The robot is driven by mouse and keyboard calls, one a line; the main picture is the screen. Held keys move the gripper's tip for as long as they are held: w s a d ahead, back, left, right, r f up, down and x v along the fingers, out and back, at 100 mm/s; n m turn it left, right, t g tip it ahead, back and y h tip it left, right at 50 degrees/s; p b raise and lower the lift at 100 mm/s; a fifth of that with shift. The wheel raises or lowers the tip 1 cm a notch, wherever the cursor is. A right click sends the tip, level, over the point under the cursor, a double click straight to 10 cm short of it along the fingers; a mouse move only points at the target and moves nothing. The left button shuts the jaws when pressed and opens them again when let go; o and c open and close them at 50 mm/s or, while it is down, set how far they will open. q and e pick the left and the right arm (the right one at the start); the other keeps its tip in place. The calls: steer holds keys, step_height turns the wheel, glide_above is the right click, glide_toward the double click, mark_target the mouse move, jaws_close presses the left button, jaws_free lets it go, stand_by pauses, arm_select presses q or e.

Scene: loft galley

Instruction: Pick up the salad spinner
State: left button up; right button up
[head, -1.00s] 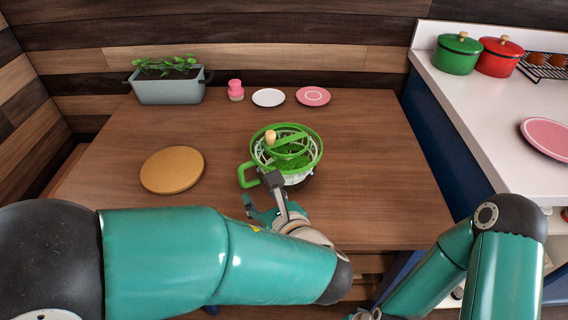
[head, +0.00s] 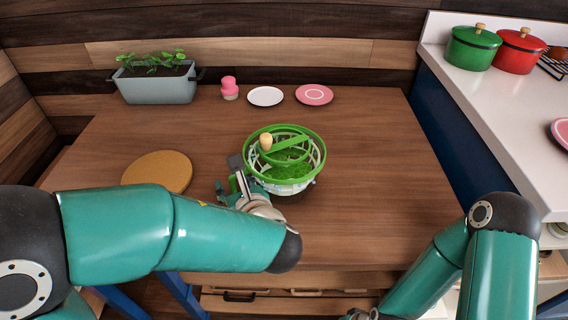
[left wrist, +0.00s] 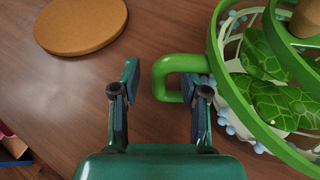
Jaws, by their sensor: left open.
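The salad spinner (head: 312,172) stands upright on the wooden table. It has a green rim, a pale slatted basket with green leaves inside, a green bar across the top and a tan knob. In the left wrist view the spinner (left wrist: 225,85) is at the right, with its green loop handle (left wrist: 168,63) pointing left. My left gripper (head: 235,178) is at the spinner's left side. In the left wrist view its open fingers (left wrist: 167,85) are apart near the handle, the right finger overlapping the handle's base. Whether they touch it I cannot tell.
A round cork board (head: 158,171) lies left of the spinner. A planter (head: 158,90), a pink jar (head: 230,89), a white plate (head: 266,96) and a pink plate (head: 314,95) line the back. A white counter (head: 490,120) holds green and red pots. The table right of the spinner is clear.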

arm_select(q)
steer(key=shift+w+a+f, duration=0.1)
steer(key=shift+w+a, duration=0.1)
jaws_close()
steer(key=shift+r, duration=0.3)
step_height(320, 180, up, 20)
steer(key=p, duration=0.5)
steer(key=shift+f, duration=0.15)
stand_by(0.4)
